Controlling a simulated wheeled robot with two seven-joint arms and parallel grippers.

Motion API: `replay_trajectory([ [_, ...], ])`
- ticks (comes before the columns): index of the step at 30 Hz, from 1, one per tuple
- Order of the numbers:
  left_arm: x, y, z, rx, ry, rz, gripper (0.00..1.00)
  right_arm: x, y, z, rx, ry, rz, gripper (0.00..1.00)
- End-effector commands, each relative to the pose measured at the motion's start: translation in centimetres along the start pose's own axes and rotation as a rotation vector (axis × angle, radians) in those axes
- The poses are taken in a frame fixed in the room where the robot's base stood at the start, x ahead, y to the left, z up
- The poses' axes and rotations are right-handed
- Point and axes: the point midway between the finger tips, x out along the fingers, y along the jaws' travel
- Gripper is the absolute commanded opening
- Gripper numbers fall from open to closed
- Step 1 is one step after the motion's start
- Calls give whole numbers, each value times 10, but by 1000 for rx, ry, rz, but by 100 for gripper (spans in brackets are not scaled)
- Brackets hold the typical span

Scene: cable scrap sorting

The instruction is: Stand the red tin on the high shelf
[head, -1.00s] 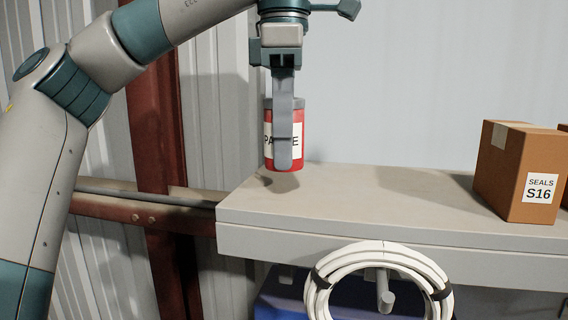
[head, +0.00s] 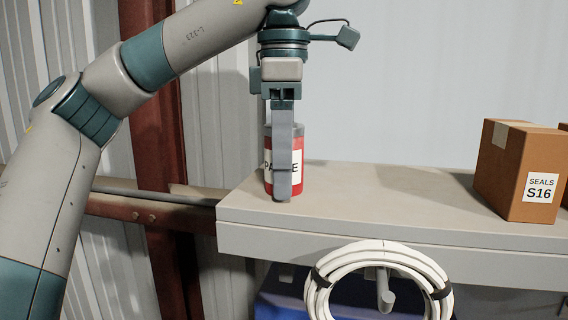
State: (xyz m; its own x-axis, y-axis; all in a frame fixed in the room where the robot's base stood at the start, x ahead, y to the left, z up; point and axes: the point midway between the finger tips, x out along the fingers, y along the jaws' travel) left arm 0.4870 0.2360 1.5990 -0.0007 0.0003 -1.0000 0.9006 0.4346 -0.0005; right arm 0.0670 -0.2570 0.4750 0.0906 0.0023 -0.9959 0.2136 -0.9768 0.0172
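The red tin (head: 297,181) has a grey lid and a white label with dark letters, partly hidden by a finger. It is upright at the left end of the high shelf (head: 400,205), and its base appears to meet the shelf top. My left gripper (head: 283,170) points straight down over the tin. One finger runs down the tin's near side; the other finger is hidden behind it. The gripper appears shut on the tin. My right gripper is not in view.
A cardboard box (head: 513,172) labelled SEALS S16 stands at the right of the shelf, with another box edge behind it. The shelf between tin and box is clear. A white cable coil (head: 330,270) hangs below the front edge, before a blue object (head: 275,300).

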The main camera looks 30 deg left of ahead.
Motion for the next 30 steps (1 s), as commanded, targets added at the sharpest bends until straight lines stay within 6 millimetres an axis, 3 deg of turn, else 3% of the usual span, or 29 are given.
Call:
replay_trajectory([
  [17,-13,0,0,-2,0,2,62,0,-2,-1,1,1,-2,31],
  [30,-67,0,0,-3,0,3,62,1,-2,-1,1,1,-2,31],
])
